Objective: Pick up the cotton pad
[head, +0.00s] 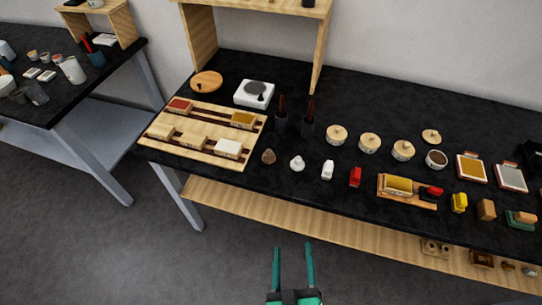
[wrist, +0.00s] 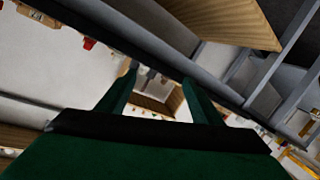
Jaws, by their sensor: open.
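I cannot tell for sure which thing is the cotton pad. A small white rounded lump (head: 297,164) with a knob on top, which may be it, stands near the front edge of the black worktop, between a brown lump (head: 268,156) and a small white upright block (head: 327,170). My gripper (head: 293,250) is open and empty in front of the table, low in the head view and apart from everything on the worktop. Its green fingers also show in the wrist view (wrist: 159,78), with nothing between them and no clear view of the white lump.
A wooden tray (head: 157,147) of coloured blocks lies on the black worktop (head: 335,120) at left. Lidded pots (head: 369,143) stand behind the small things. A red bottle (head: 355,177) is to the right. A wooden lower shelf (head: 290,218) runs under the table. Another table stands far left.

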